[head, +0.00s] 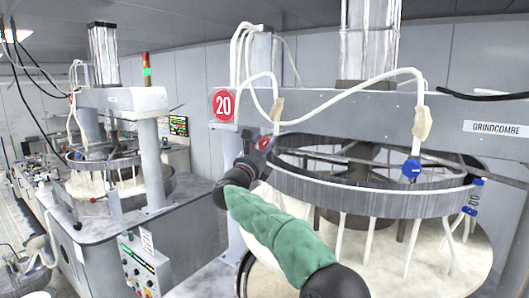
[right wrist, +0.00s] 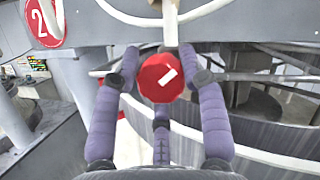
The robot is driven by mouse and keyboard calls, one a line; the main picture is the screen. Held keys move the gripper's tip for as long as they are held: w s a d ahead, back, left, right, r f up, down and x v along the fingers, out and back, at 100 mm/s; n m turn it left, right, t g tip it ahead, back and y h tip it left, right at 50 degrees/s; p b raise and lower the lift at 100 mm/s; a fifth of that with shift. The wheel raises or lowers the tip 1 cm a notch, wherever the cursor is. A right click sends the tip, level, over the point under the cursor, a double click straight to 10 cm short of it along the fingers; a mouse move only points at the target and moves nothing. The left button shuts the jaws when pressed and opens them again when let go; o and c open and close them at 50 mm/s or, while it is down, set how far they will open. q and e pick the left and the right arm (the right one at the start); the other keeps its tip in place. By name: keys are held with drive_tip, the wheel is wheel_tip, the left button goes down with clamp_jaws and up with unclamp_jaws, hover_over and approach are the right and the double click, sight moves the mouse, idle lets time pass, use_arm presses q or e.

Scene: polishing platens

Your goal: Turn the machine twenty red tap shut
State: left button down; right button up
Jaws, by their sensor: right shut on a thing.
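The red tap (right wrist: 157,84) sits at the middle of the right wrist view, under a pale tube. A short white mark on its face runs slantwise, from lower left to upper right. My right gripper (right wrist: 160,62) is shut on the tap, with a purple-grey finger on each side and a third finger below. In the head view the red tap (head: 264,143) shows partly behind my right gripper (head: 250,158), just below the red sign with 20 (head: 223,105). My left gripper is not in view.
A blue tap (head: 411,168) hangs from a white tube on the right. The grey ring (head: 360,203) with white tubes stands above a pale platen close to my right arm. A second machine (head: 105,178) and a control box (head: 143,268) stand to the left.

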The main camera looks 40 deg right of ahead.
drive_tip(key=n, duration=0.1)
drive_tip(key=r+n+t, duration=0.1)
drive_tip(key=shift+s+n+y, duration=0.25)
drive_tip(key=shift+n+y, duration=0.05)
drive_tip(key=shift+y, duration=0.1)
drive_tip(key=n, duration=0.1)
drive_tip(key=n+y+p, duration=0.1)
drive_tip(key=n, duration=0.1)
drive_tip(key=shift+r+t, duration=0.25)
drive_tip(key=shift+t, duration=0.15)
drive_tip(key=n+y+p, duration=0.1)
drive_tip(key=n+p, duration=0.2)
drive_tip(key=n, duration=0.1)
drive_tip(key=shift+d+r+y+p, duration=0.1)
drive_tip(key=shift+y+p, duration=0.3)
drive_tip(key=shift+f+n+y+p, duration=0.2)
drive_tip(key=shift+n+y+p, duration=0.2)
drive_tip(key=shift+n+p, duration=0.75)
drive_tip(key=shift+w+f, duration=0.1)
drive_tip(key=o, duration=1.1)
drive_tip(key=shift+c, duration=0.2)
drive_tip(key=shift+w+f, duration=0.1)
drive_tip(key=shift+w, duration=0.05)
drive_tip(key=shift+a+f, duration=0.25)
